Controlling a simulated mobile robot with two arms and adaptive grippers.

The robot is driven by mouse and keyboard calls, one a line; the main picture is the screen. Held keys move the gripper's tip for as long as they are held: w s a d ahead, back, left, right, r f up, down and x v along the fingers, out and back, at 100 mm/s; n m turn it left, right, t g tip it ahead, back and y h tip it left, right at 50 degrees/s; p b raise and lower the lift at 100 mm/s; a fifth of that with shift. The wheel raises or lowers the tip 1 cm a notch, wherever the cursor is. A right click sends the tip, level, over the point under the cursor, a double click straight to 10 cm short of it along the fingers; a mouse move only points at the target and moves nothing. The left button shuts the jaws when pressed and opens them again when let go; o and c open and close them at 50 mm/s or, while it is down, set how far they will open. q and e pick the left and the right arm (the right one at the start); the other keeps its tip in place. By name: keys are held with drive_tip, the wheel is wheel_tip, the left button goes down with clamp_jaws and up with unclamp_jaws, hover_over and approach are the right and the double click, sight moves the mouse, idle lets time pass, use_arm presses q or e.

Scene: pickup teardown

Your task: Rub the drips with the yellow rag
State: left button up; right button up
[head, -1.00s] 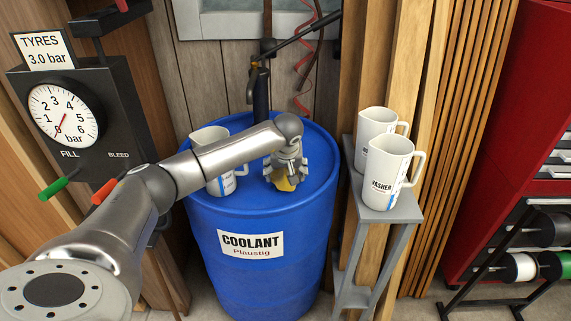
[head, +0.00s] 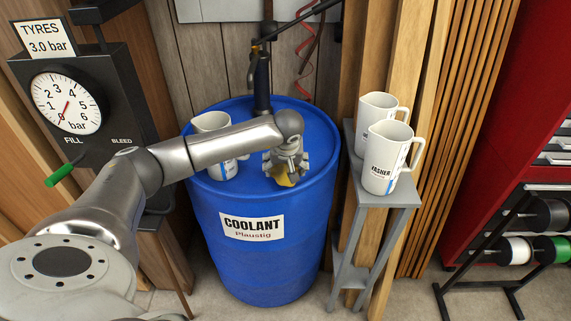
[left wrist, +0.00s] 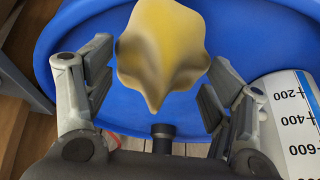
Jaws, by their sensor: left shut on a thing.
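My left gripper (head: 286,170) is shut on the yellow rag (head: 283,181), over the front right part of the blue coolant drum's lid (head: 318,165). In the left wrist view the bunched rag (left wrist: 160,45) sticks out between the fingers of my left gripper (left wrist: 162,68), with the blue lid behind it. I cannot tell whether the rag touches the lid. No drips can be made out; the arm, gripper and rag cover part of the lid. My right gripper is not in view.
A white measuring jug (head: 218,172) stands on the lid, partly behind my left arm; its scale shows in the left wrist view (left wrist: 290,120). A pump (head: 261,85) rises at the lid's back. Two white jugs stand on a grey stand (head: 385,195) at right. A tyre gauge (head: 65,103) is at left.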

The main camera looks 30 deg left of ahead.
use_arm(q)
drive_tip(key=shift+r, duration=0.1)
drive_tip(key=shift+r+p, duration=1.85)
drive_tip(key=shift+r, duration=1.1)
drive_tip(key=shift+r+p, duration=1)
drive_tip(key=shift+r, duration=0.55)
drive_tip(key=shift+d, duration=0.1)
